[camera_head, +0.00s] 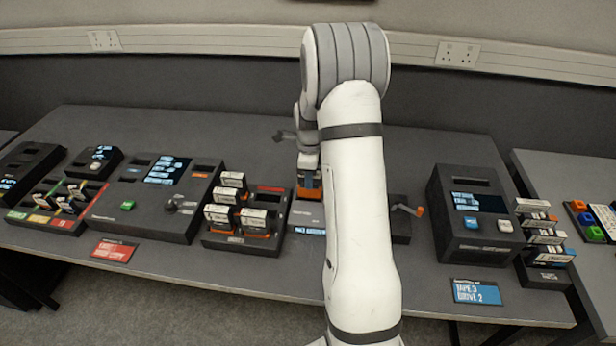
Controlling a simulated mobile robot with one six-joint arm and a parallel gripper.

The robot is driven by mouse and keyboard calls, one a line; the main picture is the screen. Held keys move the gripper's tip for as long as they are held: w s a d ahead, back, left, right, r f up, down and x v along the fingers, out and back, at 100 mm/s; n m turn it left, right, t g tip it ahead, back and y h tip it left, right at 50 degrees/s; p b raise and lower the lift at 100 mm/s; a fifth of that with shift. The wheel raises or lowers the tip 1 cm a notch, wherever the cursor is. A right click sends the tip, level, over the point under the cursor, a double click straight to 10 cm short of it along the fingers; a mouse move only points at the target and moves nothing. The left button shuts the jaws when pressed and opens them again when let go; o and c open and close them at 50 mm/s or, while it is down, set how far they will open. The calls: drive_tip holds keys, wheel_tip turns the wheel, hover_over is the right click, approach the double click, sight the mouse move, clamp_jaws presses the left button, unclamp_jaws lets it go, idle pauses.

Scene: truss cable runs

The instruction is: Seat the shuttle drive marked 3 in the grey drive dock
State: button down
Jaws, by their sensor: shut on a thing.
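My gripper (308,174) points down behind my white arm and is shut on a small drive with an orange part (309,194). The number on this drive is not readable. The held drive is at the back of a grey unit (307,213) with a small lit display on its front edge, which looks like the drive dock. I cannot tell whether the drive is above the unit or touching it. My arm hides the unit's right side. Several white-labelled drives (223,218) with orange parts stand in a dark rack to the left; their numbers are too small to read.
A console with a screen (103,212) and a red sign (114,250) lie left. An orange-handled crank (407,210) sticks out right of my arm. A dark tape machine (474,250) and a stack of cartridges (540,235) stand farther right. The table front is mostly clear.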

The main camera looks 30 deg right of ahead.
drive_tip(key=shift+f+b, duration=1.8)
drive_tip(key=shift+f, duration=0.35)
idle(1.9)
drive_tip(key=c, duration=0.8)
unclamp_jaws()
drive_tip(key=shift+o, duration=0.2)
drive_tip(key=shift+s, duration=0.1)
drive_tip(key=shift+r+p, duration=2.25)
drive_tip(key=shift+r, duration=1.55)
